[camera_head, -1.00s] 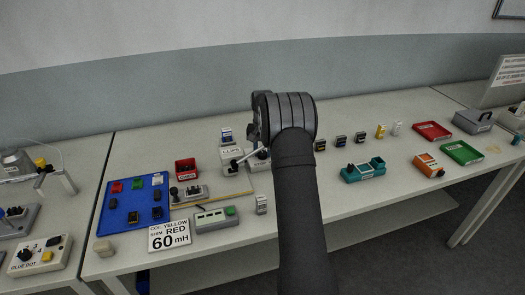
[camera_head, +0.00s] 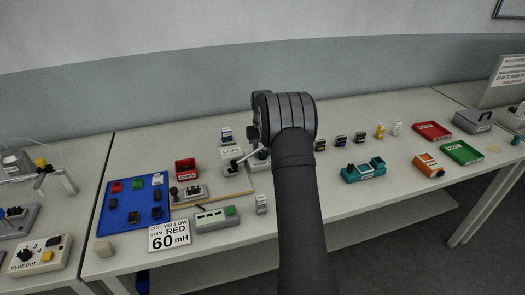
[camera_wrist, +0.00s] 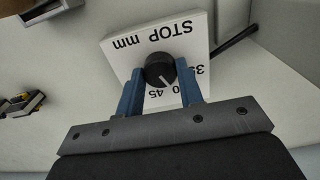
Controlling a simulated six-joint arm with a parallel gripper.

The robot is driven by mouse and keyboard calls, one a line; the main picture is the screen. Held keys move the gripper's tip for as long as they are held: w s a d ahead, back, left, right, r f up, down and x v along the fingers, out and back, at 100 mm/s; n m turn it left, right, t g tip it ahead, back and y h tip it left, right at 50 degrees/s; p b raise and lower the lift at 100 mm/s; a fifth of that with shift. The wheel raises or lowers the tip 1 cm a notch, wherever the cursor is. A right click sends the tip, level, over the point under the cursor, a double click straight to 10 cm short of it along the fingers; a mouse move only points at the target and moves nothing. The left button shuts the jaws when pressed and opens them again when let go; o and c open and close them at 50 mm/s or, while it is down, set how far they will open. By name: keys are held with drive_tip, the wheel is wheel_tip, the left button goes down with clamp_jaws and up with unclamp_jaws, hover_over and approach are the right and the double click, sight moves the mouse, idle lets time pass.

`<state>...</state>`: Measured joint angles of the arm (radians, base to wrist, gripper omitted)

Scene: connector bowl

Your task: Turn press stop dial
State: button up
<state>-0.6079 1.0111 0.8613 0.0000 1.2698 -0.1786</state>
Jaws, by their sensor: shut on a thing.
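In the wrist view, the press stop dial is a round black knob (camera_wrist: 160,69) with a white pointer line. It sits on a white plate (camera_wrist: 118,52) that reads "STOP mm", with numbers such as 45 partly visible, all upside down in this view. My gripper (camera_wrist: 161,85) has its two blue fingers on either side of the knob and is shut on it. The pointer is directed down, slightly right, towards the 45. In the head view, my own arm hides the dial and the fingers; part of the press (camera_head: 234,170) shows left of the arm.
A dark rod (camera_wrist: 233,40) stands close to the right of the plate in the wrist view. A teal device (camera_head: 362,172) lies right.

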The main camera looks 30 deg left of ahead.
drive_tip(key=o, duration=1)
wheel_tip(320, 180, up, 18)
drive_tip(key=shift+f, duration=0.25)
wheel_tip(320, 180, down, 18)
drive_tip(key=shift+r, duration=0.25)
idle(0.5)
